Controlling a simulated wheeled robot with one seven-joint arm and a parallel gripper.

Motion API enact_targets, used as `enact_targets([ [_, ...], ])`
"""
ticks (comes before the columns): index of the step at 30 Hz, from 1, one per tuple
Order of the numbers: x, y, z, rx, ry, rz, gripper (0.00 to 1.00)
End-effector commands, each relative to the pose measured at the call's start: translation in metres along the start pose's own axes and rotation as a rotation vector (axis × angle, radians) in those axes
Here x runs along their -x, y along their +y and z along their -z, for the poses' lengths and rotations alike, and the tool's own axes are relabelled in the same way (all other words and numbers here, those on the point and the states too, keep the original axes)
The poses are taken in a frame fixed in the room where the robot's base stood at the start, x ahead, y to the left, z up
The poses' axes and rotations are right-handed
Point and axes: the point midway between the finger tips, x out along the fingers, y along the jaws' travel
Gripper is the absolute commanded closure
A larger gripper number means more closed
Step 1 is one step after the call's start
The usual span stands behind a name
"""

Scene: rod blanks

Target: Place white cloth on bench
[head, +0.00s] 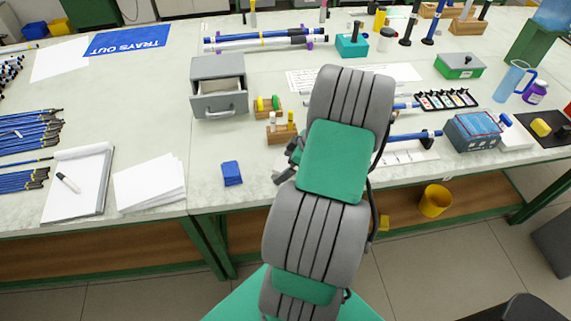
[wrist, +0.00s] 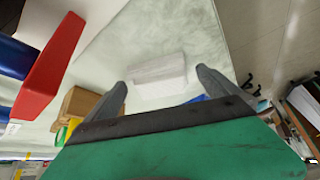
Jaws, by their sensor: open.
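A white folded cloth (wrist: 158,70) lies on the pale bench top (wrist: 125,50) in the wrist view, close to the bench edge. My gripper (wrist: 162,85) is open, with one grey finger on each side of the cloth in that view. The fingers look apart from the cloth, and I cannot tell the exact height above the bench. In the head view my arm hides most of the gripper and the cloth. The bench (head: 150,110) is long, pale and green-framed.
A blue folded cloth (head: 231,173) lies left of my arm. Small wooden racks (head: 281,134) and a grey drawer box (head: 219,86) stand behind. A notepad (head: 78,185) and papers (head: 150,184) lie left. A red object (wrist: 50,65) is near the gripper's left in the wrist view.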

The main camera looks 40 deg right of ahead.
Motion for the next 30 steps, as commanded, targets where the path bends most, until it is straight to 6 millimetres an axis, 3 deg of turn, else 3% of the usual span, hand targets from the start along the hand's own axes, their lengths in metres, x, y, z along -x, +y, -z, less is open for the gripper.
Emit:
enact_targets([
  [4, 0.021, 0.002, 0.0, 0.001, 0.001, -0.005, 0.0],
  [15, 0.109, 0.001, 0.0, 0.0, 0.0, -0.003, 0.0],
  [22, 0.121, -0.001, 0.004, -0.002, -0.005, 0.002, 0.0],
  [26, 0.113, -0.02, 0.047, -0.034, -0.062, 0.014, 0.0],
  [29, 0.102, -0.06, 0.105, -0.098, -0.144, 0.005, 0.0],
  [30, 0.099, -0.083, 0.126, -0.132, -0.176, -0.009, 0.0],
])
